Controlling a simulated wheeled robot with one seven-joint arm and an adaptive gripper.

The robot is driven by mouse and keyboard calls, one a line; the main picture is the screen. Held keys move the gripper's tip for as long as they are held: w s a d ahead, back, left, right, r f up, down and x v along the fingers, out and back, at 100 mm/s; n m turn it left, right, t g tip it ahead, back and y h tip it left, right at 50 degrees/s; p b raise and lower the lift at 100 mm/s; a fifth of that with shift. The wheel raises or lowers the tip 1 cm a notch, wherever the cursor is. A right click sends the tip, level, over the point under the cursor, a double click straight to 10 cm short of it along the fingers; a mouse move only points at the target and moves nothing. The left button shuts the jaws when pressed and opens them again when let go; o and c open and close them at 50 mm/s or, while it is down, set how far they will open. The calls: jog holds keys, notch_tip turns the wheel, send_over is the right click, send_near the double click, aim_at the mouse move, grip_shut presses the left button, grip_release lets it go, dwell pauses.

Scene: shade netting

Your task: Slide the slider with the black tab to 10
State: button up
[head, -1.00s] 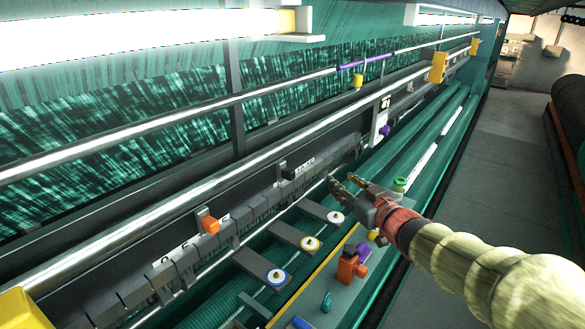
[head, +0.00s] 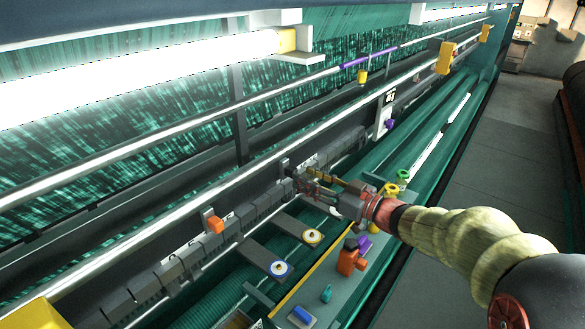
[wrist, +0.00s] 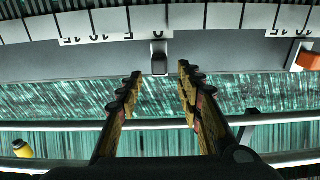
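The slider's black tab (head: 285,166) stands on the dark rail in the head view. In the wrist view the black tab (wrist: 159,58) sits in front of the white scale strip (wrist: 115,24), near that strip's right end. My gripper (head: 303,181) is beside the tab in the head view. In the wrist view my gripper (wrist: 160,76) is open, its fingertips on either side of the tab's near end, with gaps visible on both sides. I cannot tell how deep the tab lies between them. The strip shows numbers including 10; some are hard to read.
An orange tab (head: 215,224) is farther left on the rail; it is at the right in the wrist view (wrist: 308,60). A silver bar (head: 190,206) runs above the rail. Dark flat arms with round discs (head: 279,268) project below. An orange object (head: 350,262) sits on the front ledge.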

aim_at(292, 168)
jog(key=x, duration=0.6)
jog(key=shift+p, duration=0.4)
jog(key=shift+c, duration=1.2)
grip_shut()
